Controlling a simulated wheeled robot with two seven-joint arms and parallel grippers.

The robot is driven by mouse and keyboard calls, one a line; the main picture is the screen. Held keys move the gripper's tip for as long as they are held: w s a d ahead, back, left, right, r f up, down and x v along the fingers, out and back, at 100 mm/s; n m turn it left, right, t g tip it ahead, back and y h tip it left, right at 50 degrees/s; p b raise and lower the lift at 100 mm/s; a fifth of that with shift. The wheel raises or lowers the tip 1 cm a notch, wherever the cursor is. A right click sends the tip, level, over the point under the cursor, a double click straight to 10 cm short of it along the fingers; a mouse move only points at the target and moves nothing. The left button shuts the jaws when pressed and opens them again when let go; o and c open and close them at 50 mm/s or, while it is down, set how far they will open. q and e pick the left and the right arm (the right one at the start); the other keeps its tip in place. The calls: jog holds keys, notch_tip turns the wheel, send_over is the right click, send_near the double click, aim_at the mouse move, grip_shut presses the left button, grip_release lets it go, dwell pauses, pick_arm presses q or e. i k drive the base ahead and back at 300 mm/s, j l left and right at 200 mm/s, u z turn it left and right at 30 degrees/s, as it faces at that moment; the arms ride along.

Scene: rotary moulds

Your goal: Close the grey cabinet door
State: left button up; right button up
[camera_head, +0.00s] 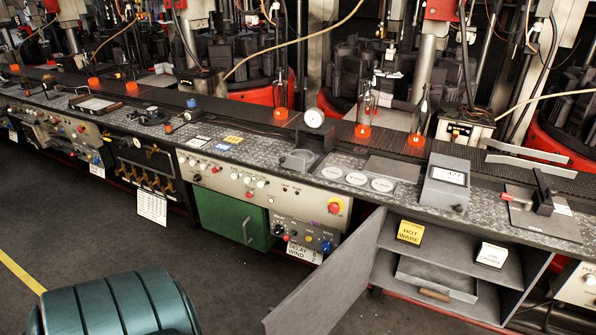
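The grey cabinet door (331,283) stands wide open, swung out from the left side of the cabinet over the dark floor. The grey cabinet (521,271) is under the right part of the long counter, and its inside shows. A yellow "hot ware" sign (410,232) and a white sign (492,254) stand on its upper shelf. A grey tray-like box (437,278) and a brown-handled item (434,295) lie below. The door's lower end runs close to the bottom picture edge. Neither of my grippers is in view.
A speckled counter (255,151) runs above, with a dial gauge (314,118) and a grey box with a display (446,182). A shut green door (231,217) is left of the open door. A teal ribbed, rounded form (118,306) fills the lower left. Floor between is clear.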

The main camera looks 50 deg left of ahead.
aim_at(318, 303)
jog(key=k+j, duration=0.1)
jog(key=j, duration=0.4)
jog(key=j+z, duration=0.1)
jog(key=j, duration=0.4)
jog(key=k+j, duration=0.15)
jog(key=j, duration=0.35)
jog(key=k+j+z, duration=0.1)
jog(key=j, duration=0.95)
